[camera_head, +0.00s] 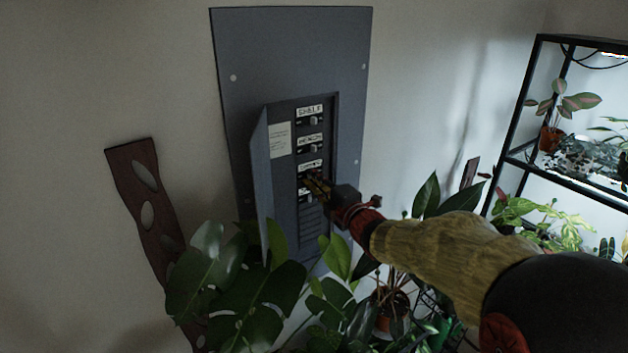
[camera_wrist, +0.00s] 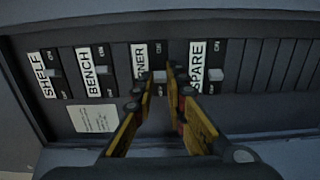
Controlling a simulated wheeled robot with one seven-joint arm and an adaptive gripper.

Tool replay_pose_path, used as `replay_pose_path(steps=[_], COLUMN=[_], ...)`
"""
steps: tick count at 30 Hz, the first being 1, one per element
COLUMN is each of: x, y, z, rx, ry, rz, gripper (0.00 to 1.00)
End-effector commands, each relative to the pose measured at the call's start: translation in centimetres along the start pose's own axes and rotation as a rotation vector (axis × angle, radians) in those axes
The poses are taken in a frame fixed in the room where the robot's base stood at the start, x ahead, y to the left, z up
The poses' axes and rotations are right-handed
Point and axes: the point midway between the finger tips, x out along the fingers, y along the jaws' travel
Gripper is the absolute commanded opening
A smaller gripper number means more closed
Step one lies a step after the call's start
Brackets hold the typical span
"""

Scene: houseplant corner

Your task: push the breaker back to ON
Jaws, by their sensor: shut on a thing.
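The grey breaker panel (camera_head: 288,50) is set in the wall with its small door (camera_head: 262,175) swung open to the left. Inside is a column of labelled breakers. In the head view my gripper (camera_head: 316,185) reaches in from the right and covers the lower breakers. The toggle's exact position is unclear.
Large-leaved plants (camera_head: 235,285) stand in front of the panel's lower part, close under my arm. A dark perforated board (camera_head: 147,200) leans on the wall at left. A black shelf rack (camera_head: 517,120) with potted plants is at right. A paper notice (camera_wrist: 94,118) is beside the breakers.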

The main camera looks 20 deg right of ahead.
Motion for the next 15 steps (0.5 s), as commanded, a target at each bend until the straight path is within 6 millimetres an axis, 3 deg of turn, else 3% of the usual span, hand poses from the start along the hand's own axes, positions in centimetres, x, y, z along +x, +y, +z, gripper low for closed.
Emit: replay_pose_path(steps=[8,15], x=[0.04,0.02], y=[-0.01,0.18], z=[0.17,0.82], rx=[-0.002,-0.003], ry=[0.014,0.127], rz=[0.000,0.003], gripper=[0.00,0.00])
